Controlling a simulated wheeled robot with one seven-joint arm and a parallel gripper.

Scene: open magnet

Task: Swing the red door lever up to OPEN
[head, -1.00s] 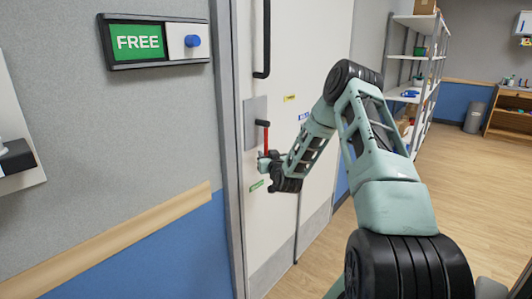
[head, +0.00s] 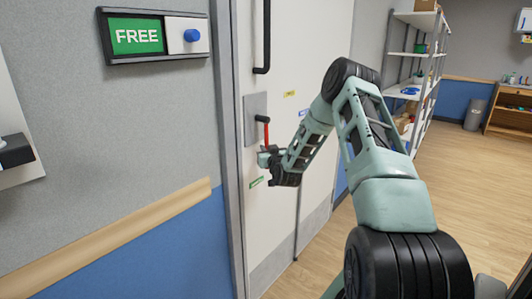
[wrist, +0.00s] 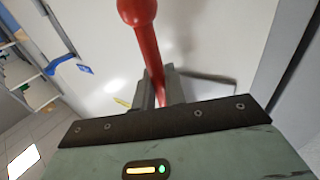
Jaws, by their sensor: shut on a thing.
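The red lever (head: 267,136) is on the white door, at a grey plate (head: 254,118). In the head view it stands near upright, with a black piece at its top and its lower end at my gripper (head: 266,156). In the wrist view the lever (wrist: 147,45) runs from a round red end at the top down between the two grey fingers. My gripper (wrist: 160,90) is shut on the lever. The fingers partly hide the held end. A green label (head: 257,181) is on the door below my gripper; its text is too small to read.
A long black door handle (head: 266,40) is above the lever. A yellow label (head: 289,93) and a blue one (head: 303,112) are to its right. A sign reading FREE (head: 137,36) is on the wall at left.

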